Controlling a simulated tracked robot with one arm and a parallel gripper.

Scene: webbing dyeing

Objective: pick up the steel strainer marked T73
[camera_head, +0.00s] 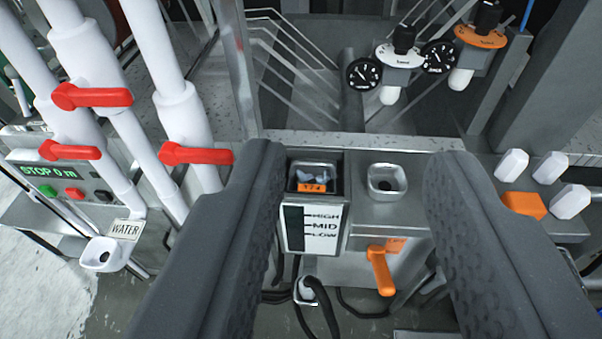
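A small square steel strainer (313,168) with an orange tag sits in the top of a steel tank in the middle of the head camera view. The tag's lettering is too small to read surely. Something pale and bluish lies inside the strainer. My gripper (355,160) is open and empty. Its two dark fingers reach in from the bottom. The strainer shows between them, close to the left fingertip. I cannot tell the height of the fingertips above it.
A similar steel cup (387,183) is right of the strainer. A HIGH/MID/LOW gauge (312,229) and an orange lever (380,270) are below. Red-handled pipes (196,153) stand left. Dial gauges (364,74) are behind. White blocks (551,165) and an orange block (523,205) lie right.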

